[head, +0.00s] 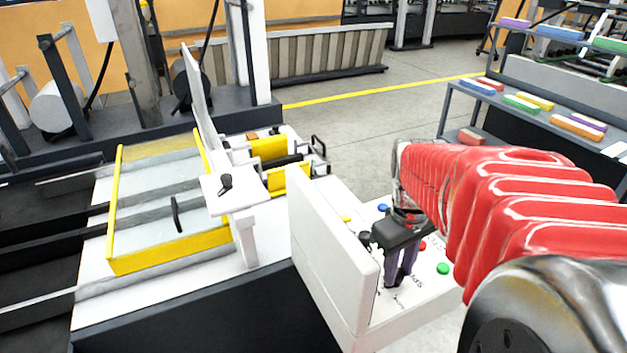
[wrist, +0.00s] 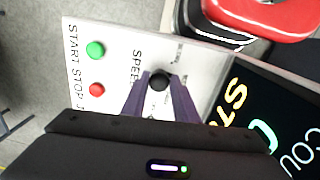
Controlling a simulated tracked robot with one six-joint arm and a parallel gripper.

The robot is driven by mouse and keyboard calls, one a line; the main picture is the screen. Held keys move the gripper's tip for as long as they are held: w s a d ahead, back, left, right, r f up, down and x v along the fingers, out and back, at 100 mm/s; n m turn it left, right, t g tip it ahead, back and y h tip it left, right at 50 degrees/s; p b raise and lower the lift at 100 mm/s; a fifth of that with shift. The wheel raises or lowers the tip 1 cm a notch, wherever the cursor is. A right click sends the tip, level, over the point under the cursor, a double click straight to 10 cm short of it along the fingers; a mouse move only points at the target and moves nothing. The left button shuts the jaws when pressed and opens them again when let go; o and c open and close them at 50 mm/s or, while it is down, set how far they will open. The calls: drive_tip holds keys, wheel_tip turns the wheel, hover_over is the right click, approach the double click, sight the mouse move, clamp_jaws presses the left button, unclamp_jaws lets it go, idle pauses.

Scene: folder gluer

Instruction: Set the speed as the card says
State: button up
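The black speed knob (wrist: 160,82) sits on the white control panel (wrist: 122,58), beside the partly covered word SPEED. My gripper (wrist: 160,90) reaches down to the panel with its two purple fingers apart, one on each side of the knob. Whether they touch the knob is unclear. The scale marks around the knob are too small to read. No card can be made out.
A green START button (wrist: 95,49) and a red STOP button (wrist: 96,89) lie near the knob. A dark display (wrist: 265,115) with coloured text is partly cut off. A white upright plate (head: 325,245) stands left of my gripper. A shelf with coloured boxes (head: 520,104) is at right.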

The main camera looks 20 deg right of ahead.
drive_tip(key=c, duration=0.4)
drive_tip(key=shift+a, duration=0.15)
drive_tip(key=shift+c, duration=0.4)
drive_tip(key=shift+s, duration=0.1)
drive_tip(key=shift+f+m, duration=0.1)
drive_tip(key=shift+m, duration=0.4)
drive_tip(key=m, duration=1.1)
drive_tip(key=shift+g, duration=0.3)
